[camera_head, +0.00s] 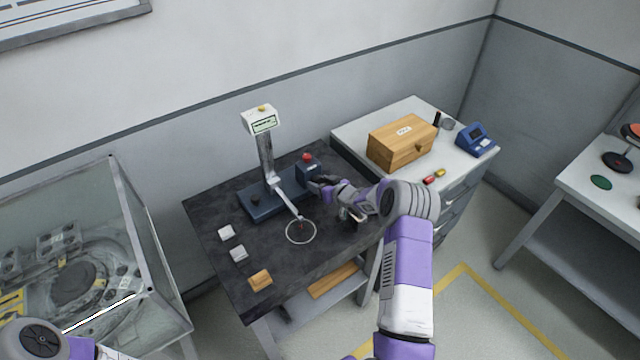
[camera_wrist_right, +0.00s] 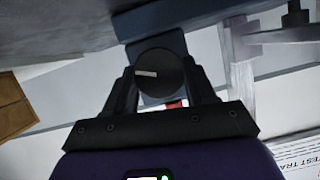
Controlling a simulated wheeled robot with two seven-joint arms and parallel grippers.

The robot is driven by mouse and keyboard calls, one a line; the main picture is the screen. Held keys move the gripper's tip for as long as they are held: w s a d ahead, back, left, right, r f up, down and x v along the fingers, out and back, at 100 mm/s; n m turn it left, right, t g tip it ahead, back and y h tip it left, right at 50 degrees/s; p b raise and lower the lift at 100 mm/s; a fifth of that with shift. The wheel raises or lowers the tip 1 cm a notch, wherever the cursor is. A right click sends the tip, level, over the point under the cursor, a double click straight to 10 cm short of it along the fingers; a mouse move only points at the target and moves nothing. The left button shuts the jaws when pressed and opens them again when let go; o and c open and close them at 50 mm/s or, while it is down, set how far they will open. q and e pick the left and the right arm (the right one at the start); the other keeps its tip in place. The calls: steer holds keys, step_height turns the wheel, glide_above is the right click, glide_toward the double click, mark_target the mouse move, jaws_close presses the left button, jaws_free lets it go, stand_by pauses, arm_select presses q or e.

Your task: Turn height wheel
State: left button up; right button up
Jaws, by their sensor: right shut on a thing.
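The height wheel (camera_wrist_right: 159,73) is a dark round knob with a white pointer mark. In the wrist view it sits between the two fingers of my right gripper (camera_wrist_right: 160,82), which is shut on it. In the head view my right gripper (camera_head: 322,186) reaches the right end of the blue instrument base (camera_head: 275,205) and hides the wheel. The instrument has a metal column (camera_head: 265,155) with a display box (camera_head: 263,121) on top, and a thin arm ending in a ring (camera_head: 301,231) over the dark table. My left gripper is out of view.
A red button (camera_head: 307,156) tops the blue box beside my right gripper. White blocks (camera_head: 238,254) and a wooden block (camera_head: 260,280) lie at the dark table's left. A wooden box (camera_head: 402,141) stands on the cabinet at right. A glass case (camera_head: 90,240) is at left.

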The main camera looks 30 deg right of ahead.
steer(key=shift+d+m+y+p, duration=0.2)
steer(key=shift+m+y+p, duration=0.2)
steer(key=shift+m+y, duration=0.65)
steer(key=shift+f+m+y+b, duration=0.15)
steer(key=shift+m+y+b, duration=0.3)
steer(key=shift+m, duration=0.7)
steer(key=o, duration=1)
steer(key=shift+o, duration=0.2)
steer(key=v, duration=0.7)
steer(key=shift+s, duration=0.25)
